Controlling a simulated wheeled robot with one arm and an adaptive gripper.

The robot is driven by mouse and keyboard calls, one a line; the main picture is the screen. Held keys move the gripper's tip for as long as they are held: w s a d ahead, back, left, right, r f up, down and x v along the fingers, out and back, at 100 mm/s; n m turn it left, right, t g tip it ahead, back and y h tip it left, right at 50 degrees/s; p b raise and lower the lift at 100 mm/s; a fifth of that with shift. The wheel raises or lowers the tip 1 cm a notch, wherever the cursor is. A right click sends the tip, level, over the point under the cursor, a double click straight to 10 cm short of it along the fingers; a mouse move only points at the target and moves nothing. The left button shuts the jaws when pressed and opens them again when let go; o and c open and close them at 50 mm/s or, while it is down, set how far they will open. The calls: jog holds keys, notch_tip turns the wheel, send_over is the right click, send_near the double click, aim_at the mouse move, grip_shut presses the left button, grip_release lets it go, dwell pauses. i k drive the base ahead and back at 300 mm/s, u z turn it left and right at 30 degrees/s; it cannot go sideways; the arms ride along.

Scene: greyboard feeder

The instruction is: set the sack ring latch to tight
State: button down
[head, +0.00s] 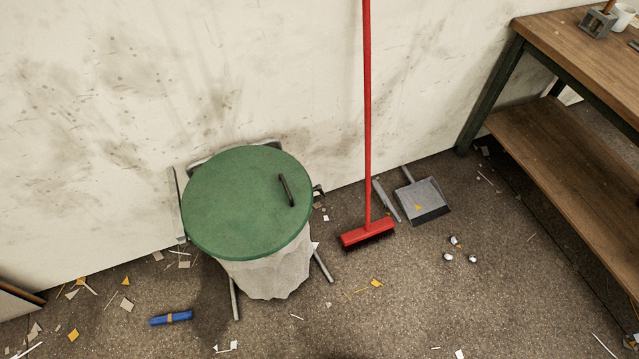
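A sack stand with a round green lid (240,205) stands against the wall, left of the middle in the head view. A black bar handle (287,190) sits on the lid's right side. A pale translucent sack (268,272) hangs below the lid, between grey legs (322,266). The lid hides the ring that holds the sack. A small dark part (318,191) sticks out at the lid's right edge; it may be the latch, but I cannot tell its setting. My gripper is not in view.
A red broom (367,233) leans on the wall to the right, beside a grey dustpan (421,198). A wooden workbench (570,45) with a lower shelf stands at the right. The front middle floor is mostly clear.

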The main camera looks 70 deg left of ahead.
aim_at(318, 188)
jog(key=u, duration=3.05)
jog(key=k, duration=1.35)
jog(key=u, duration=1.1)
jog(key=i, duration=1.05)
jog(key=z, duration=0.65)
jog(key=i, duration=0.7)
jog(key=z, duration=0.5)
